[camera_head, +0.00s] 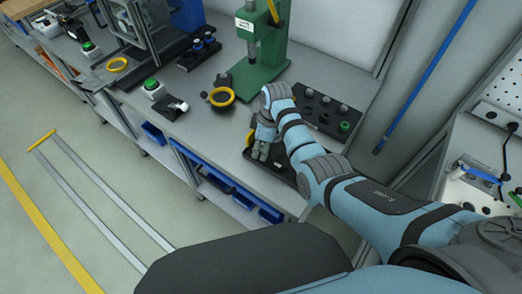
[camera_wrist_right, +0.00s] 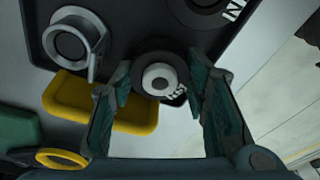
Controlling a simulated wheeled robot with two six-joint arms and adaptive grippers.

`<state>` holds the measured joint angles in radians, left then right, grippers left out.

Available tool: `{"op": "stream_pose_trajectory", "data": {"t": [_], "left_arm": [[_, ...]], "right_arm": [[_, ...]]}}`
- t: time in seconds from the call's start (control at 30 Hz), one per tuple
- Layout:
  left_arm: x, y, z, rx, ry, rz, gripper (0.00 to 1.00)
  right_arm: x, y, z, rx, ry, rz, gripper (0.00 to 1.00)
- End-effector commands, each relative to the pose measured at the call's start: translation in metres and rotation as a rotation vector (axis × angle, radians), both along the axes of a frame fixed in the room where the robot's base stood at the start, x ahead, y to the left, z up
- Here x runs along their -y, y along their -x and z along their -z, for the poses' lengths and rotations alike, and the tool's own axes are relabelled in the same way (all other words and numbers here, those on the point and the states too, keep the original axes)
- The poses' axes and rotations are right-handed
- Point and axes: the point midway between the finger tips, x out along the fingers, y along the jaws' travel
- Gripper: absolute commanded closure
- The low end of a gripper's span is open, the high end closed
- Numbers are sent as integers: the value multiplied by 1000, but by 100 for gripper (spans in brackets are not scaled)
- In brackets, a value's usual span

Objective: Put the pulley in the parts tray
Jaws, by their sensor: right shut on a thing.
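My right gripper (camera_head: 261,151) is low over the front of the bench, above a dark tray (camera_head: 286,176). In the right wrist view its fingers (camera_wrist_right: 158,84) are closed around a black round part with a pale hub, which looks like the pulley (camera_wrist_right: 157,76). The pulley is over or at the edge of the dark tray (camera_wrist_right: 128,22); I cannot tell whether it touches it. A grey ring-shaped part (camera_wrist_right: 72,42) lies in this tray, with another dark round part (camera_wrist_right: 202,8) at the top. The head view hides the pulley behind my gripper. My left gripper is out of view.
A yellow dish (camera_wrist_right: 100,103) lies beside the dark tray. A yellow ring (camera_head: 222,97) and a green press (camera_head: 262,75) stand farther back. A dark rack (camera_head: 325,110) of small parts is behind my right arm. Bare bench (camera_head: 205,125) lies left of the gripper.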

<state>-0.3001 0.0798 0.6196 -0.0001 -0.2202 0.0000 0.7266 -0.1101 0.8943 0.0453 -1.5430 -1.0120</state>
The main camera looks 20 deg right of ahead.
Motion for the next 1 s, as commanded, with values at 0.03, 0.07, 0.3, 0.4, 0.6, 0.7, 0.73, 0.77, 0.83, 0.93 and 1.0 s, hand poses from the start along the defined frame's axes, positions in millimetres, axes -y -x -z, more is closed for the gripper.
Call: {"op": "stream_pose_trajectory", "data": {"t": [0.03,0.07,0.3,0.4,0.6,0.7,0.73,0.77,0.83,0.93,1.0], "left_arm": [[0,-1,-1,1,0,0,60],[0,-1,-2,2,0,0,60],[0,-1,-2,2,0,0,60],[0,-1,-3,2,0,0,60],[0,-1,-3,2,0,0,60],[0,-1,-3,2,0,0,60],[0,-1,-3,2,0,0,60],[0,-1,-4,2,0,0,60],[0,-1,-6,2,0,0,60],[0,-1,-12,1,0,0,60],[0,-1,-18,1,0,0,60]], "right_arm": [[0,0,0,0,0,-1,95],[0,0,-2,0,1,-1,95],[-1,0,0,0,1,-1,95],[0,0,0,0,1,-1,44],[-1,0,0,-1,1,-2,38],[-1,0,0,-1,1,-2,38],[-1,0,-1,-1,1,-2,38],[-1,0,-2,-1,1,-2,38],[-1,0,-6,-1,1,-2,38],[1,0,-20,1,1,-2,38],[3,1,-35,2,0,-2,38]]}}
